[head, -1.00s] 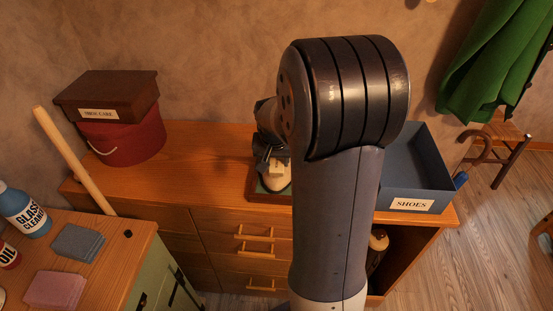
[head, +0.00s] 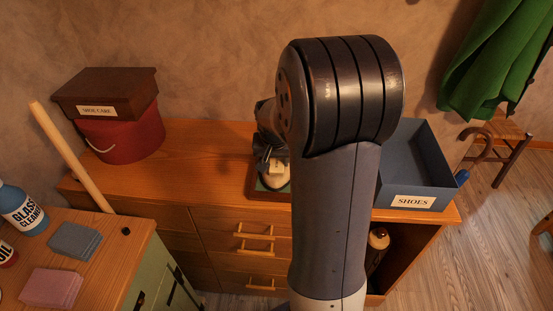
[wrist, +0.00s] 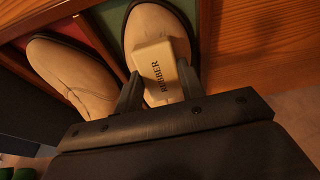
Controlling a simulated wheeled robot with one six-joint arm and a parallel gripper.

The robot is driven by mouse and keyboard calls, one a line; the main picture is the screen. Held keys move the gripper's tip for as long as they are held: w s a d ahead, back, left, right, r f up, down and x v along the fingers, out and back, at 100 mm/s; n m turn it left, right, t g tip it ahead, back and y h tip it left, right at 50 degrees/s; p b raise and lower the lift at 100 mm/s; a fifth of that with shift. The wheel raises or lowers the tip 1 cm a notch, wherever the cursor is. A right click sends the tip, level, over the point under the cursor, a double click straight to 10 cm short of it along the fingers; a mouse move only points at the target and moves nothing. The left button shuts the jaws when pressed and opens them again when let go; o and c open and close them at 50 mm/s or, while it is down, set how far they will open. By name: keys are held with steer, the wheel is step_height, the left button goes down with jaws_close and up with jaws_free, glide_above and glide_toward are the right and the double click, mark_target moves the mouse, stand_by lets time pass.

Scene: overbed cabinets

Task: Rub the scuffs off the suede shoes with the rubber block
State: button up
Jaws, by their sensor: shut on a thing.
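Two tan suede shoes show in the wrist view: one at the left (wrist: 68,72) and one in the middle (wrist: 150,22). My gripper (wrist: 158,88) is shut on the cream rubber block (wrist: 155,58), marked RUBBER, and holds it over the toe of the middle shoe. I cannot tell whether the block touches the suede. In the head view, part of a shoe (head: 275,182) and the block (head: 276,168) show beside my arm, which hides the rest. The shoes rest on a tray with a green part (wrist: 113,16) and a red part (wrist: 70,35). No scuffs are clear to see.
A blue-grey box labelled SHOES (head: 413,201) stands right on the wooden cabinet (head: 200,150). A red tub (head: 130,135) under a brown SHOE CARE box (head: 107,92) stands left. Glass cleaner (head: 22,210) and folded cloths (head: 75,240) are on the nearer counter.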

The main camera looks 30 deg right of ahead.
mark_target(276, 177)
steer(key=shift+s+a+f+b, duration=0.35)
steer(key=shift+s+a, duration=0.2)
steer(key=shift+s, duration=0.25)
steer(key=shift+s+a+f+b, duration=0.2)
steer(key=shift+s+a+b, duration=0.3)
steer(key=shift+s, duration=0.3)
steer(key=shift+f, duration=0.15)
steer(key=shift+w, duration=0.1)
steer(key=shift+w+d+r+p, duration=0.4)
steer(key=shift+w+d, duration=0.15)
steer(key=shift+w, duration=0.2)
steer(key=shift+w+d+r+p, duration=0.35)
steer(key=shift+w+d, duration=0.15)
steer(key=shift+w, duration=0.25)
steer(key=shift+p+v, duration=2)
steer(key=shift+v, duration=1)
